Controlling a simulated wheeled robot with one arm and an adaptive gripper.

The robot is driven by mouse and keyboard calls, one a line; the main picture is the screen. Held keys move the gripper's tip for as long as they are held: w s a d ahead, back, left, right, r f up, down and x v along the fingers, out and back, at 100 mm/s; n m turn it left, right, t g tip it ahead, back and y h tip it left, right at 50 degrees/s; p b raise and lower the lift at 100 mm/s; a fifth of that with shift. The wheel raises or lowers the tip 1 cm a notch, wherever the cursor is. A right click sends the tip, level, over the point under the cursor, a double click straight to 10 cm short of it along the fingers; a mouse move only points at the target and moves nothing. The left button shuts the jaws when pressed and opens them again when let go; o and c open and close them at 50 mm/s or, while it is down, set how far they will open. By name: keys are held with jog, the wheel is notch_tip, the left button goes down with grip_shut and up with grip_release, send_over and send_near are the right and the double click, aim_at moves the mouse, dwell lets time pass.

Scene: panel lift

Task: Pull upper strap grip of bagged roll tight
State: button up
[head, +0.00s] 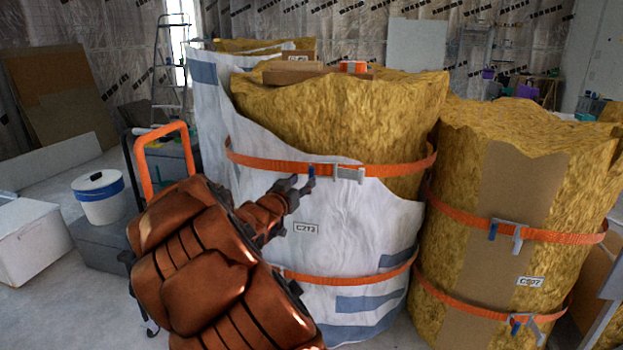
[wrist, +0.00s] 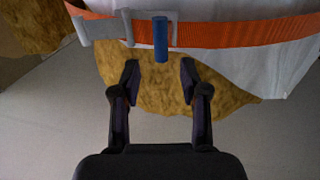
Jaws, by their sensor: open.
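The bagged roll (head: 345,235) is a large yellow insulation roll partly wrapped in a white bag, labelled C213, in the middle of the head view. Its upper orange strap (head: 270,166) runs around it and carries a grey metal buckle (head: 348,174). A blue grip (head: 311,172) hangs at the strap beside the buckle; the wrist view shows this blue grip (wrist: 160,39) upright in front of the strap. My gripper (wrist: 160,75) is open, with its fingertips on either side of and just short of the grip's lower end. A lower orange strap (head: 345,279) circles the bag below.
A second insulation roll (head: 590,190) with its own straps stands close on the right. On the left are a white bucket (head: 101,199), a white box (head: 30,240) and an orange-handled cart (head: 143,165). Grey floor is open at the far left.

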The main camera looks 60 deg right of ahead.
aim_at(310, 175)
jog(key=shift+w+d+b, duration=0.1)
jog(key=shift+w+d, duration=0.1)
jog(key=shift+d, duration=1)
jog(key=shift+w+d+b, duration=0.1)
jog(key=shift+w+d, duration=0.15)
jog(key=shift+d, duration=0.9)
jog(key=shift+w+d+b, duration=0.1)
jog(key=shift+w+d, duration=0.1)
jog(key=shift+d, duration=1)
grip_shut()
